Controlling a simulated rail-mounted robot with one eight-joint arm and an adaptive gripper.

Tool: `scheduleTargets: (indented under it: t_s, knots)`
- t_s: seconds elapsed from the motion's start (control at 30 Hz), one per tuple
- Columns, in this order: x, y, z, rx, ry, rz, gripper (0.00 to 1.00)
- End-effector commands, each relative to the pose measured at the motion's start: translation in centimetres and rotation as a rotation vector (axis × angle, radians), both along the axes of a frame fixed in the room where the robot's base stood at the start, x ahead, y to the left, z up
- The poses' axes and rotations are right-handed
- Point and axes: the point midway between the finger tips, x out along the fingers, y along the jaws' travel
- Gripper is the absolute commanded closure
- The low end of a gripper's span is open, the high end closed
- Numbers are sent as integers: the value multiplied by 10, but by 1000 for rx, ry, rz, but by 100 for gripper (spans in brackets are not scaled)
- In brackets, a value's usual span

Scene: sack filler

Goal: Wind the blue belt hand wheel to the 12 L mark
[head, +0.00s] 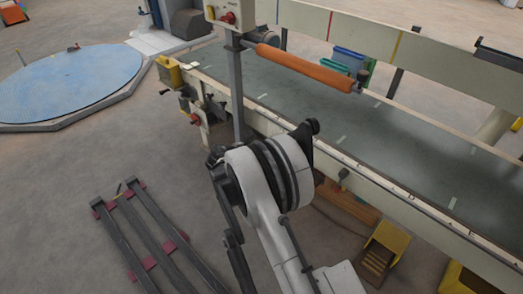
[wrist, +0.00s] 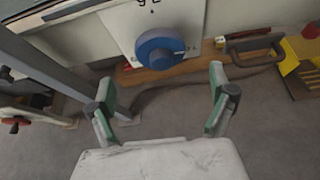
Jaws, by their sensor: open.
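The blue hand wheel (wrist: 160,47) shows in the wrist view, mounted on a pale plate (wrist: 118,22). Part of a dark printed mark shows above it at the top edge, cut off, so I cannot read it surely; a small dark dot sits below the print. My gripper (wrist: 162,84) is open and empty, its green-padded fingers spread to the left and right, below and apart from the wheel. In the head view, my arm covers the area near the conveyor's front side; I cannot make out the wheel or the gripper there.
The conveyor belt (head: 350,131) runs diagonally behind my arm, with an orange roller (head: 304,67) above it. In the wrist view, a grey post (wrist: 48,75) stands left and a yellow object (wrist: 288,57) right. Dark floor rails (head: 144,245) lie at lower left.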

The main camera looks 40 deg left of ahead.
Motion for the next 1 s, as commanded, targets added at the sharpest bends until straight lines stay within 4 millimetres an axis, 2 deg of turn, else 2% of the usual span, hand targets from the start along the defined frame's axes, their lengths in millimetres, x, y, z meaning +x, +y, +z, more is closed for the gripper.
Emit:
scheduleTargets:
  t_s: [0.13,0.27,0.7,1.0]
  knots:
    - [1,1,0,-52,8,0,11]
    - [11,0,-5,-52,8,-1,11]
    - [59,-3,-32,-49,7,0,11]
    - [82,-4,-44,-48,7,0,11]
